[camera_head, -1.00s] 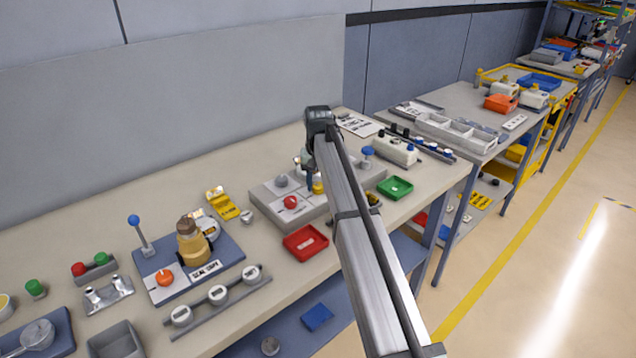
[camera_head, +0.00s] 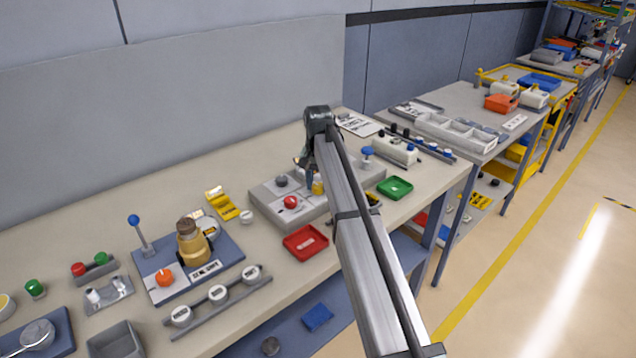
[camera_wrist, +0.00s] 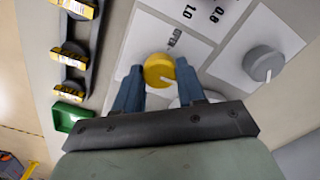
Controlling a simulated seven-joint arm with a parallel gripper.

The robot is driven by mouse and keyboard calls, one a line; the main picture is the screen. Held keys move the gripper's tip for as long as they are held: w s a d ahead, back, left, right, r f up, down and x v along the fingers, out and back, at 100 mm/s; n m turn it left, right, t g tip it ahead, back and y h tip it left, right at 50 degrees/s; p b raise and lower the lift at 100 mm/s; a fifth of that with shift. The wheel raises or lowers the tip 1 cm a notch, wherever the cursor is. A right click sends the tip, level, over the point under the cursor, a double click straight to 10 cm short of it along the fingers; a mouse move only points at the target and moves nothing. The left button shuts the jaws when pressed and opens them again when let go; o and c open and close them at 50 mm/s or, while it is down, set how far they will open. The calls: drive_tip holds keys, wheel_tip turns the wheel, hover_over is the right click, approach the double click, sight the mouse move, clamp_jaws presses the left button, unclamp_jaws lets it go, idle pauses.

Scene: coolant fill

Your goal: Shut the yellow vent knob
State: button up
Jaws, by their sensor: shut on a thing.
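The yellow vent knob (camera_wrist: 159,70) sits on a white plate marked OPEN in the wrist view. A pale pointer line shows on its lower part. My gripper (camera_wrist: 158,76) has its two blue fingers on either side of the knob, shut on it. In the head view my gripper (camera_head: 309,170) is over the grey panel box (camera_head: 262,203), partly behind my arm. A small part of the yellow knob (camera_head: 318,187) shows beside it there.
A grey knob (camera_wrist: 263,64) is on the plate to the right in the wrist view. The box also carries a red knob (camera_head: 291,202). A red tray (camera_head: 305,243) lies in front of the box and a green tray (camera_head: 395,188) to its right. A holder with yellow pieces (camera_wrist: 69,56) is at the left in the wrist view.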

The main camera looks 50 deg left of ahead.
sight(319, 185)
drive_tip(key=o, duration=1.1)
drive_tip(key=shift+c, duration=0.2)
drive_tip(key=shift+r, duration=0.1)
wheel_tip(319, 185, up, 14)
drive_tip(key=shift+d+f, duration=0.1)
drive_tip(key=shift+f, duration=0.15)
